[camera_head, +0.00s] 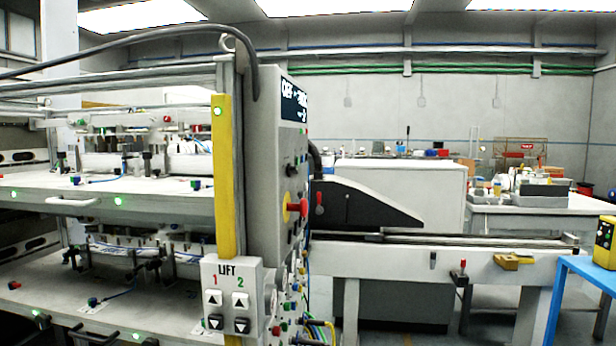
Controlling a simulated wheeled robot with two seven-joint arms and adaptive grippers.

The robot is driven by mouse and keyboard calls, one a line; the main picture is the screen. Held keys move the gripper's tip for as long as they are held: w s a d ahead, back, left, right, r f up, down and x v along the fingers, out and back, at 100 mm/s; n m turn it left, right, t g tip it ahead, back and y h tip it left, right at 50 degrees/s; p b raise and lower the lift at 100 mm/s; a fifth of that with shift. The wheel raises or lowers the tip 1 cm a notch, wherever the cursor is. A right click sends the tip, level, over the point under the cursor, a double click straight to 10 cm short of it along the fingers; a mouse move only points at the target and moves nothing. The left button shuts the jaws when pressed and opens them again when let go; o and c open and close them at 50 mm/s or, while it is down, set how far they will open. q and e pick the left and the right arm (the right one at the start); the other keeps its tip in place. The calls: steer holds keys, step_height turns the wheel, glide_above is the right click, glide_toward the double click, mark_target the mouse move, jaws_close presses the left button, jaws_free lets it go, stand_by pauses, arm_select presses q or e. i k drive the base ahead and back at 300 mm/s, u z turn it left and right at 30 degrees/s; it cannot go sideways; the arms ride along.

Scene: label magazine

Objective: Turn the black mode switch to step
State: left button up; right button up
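The grey control panel (275,165) stands left of centre and its face is seen at a steep angle. A dark display (294,103) with white characters is at its top. Small dark knobs or buttons sit on the face below the display, but I cannot tell which is the black mode switch or where it points. A red mushroom button (303,207) on a yellow base sticks out lower on the face. Neither my left nor my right gripper shows in this view.
A yellow post (224,170) and a LIFT button box (232,295) stand left of the panel. Shelves (120,200) with fixtures fill the left. A rail bench (450,255) runs rightward behind. A blue stand (580,275) with a yellow box (604,243) is at the right edge.

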mark_target(290, 169)
steer(key=u, duration=0.4)
steer(key=i, duration=1.3)
steer(key=z, duration=0.35)
